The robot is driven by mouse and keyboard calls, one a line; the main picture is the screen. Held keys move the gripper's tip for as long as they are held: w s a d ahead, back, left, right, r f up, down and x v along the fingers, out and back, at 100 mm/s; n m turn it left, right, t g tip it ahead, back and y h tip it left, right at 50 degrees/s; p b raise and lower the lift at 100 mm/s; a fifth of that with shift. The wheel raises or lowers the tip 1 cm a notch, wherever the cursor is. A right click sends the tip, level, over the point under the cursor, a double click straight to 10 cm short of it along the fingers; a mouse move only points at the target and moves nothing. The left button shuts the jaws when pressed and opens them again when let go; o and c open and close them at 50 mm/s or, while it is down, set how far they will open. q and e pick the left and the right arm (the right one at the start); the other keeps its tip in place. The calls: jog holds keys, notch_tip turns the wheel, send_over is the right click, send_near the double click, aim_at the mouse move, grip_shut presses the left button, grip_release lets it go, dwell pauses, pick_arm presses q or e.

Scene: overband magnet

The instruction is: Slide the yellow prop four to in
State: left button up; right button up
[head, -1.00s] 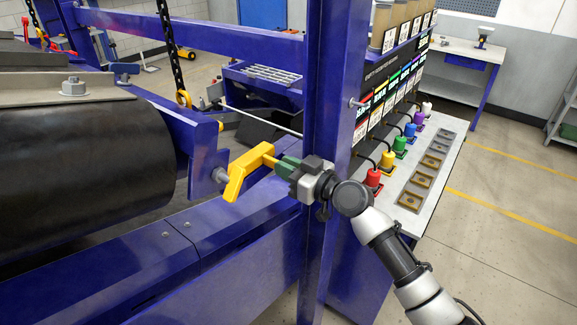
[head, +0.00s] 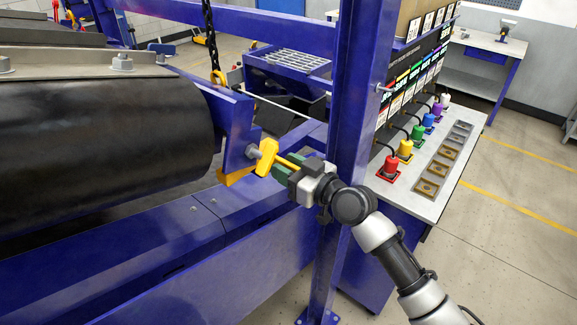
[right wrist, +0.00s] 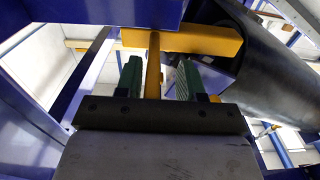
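The yellow prop (head: 237,177) sits at the blue end plate of the black drum, its block partly hidden behind the plate's lower edge. Its yellow handle (head: 267,157) stands out toward my right gripper. In the right wrist view the prop's wide yellow block (right wrist: 195,40) lies across the top, with a yellow bar (right wrist: 153,68) running down between the fingers. My right gripper (head: 285,170) is at this bar. Its green-padded fingers (right wrist: 158,80) stand apart on both sides of the bar, with a gap visible on the right side. My left gripper is not in view.
A blue upright post (head: 352,110) stands just right of my right gripper. A blue beam (head: 200,225) runs below the drum (head: 110,130). A chain (head: 209,40) hangs above the end plate. A bench (head: 440,195) with several coloured plugs stands at right.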

jog(key=shift+d, duration=0.1)
jog(key=shift+d+f, duration=0.1)
jog(key=shift+d, duration=0.15)
jog(key=b+v, duration=0.3)
jog(key=v, duration=0.7)
jog(key=shift+s, duration=0.2)
